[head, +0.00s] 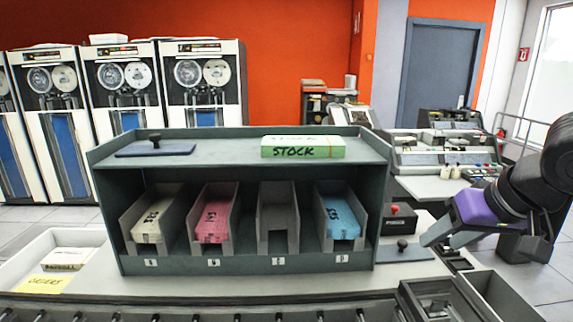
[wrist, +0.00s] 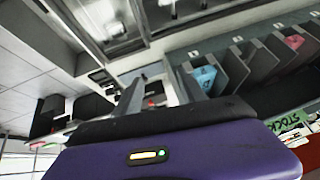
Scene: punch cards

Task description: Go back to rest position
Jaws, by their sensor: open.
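My gripper (head: 432,238) is at the right in the head view, to the right of the card rack and above the counter. Its purple body shows there, with the fingers pointing down and left. In the wrist view its two grey fingers (wrist: 163,88) stand apart with nothing held between them. The finger tips are partly hard to make out in the head view.
The dark grey card rack (head: 250,265) holds beige (head: 152,225), pink (head: 213,222) and blue (head: 340,220) cards; one slot (head: 277,222) is empty. A green STOCK pack (head: 302,147) lies on top. A black-knobbed plate (head: 403,252) lies near my gripper.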

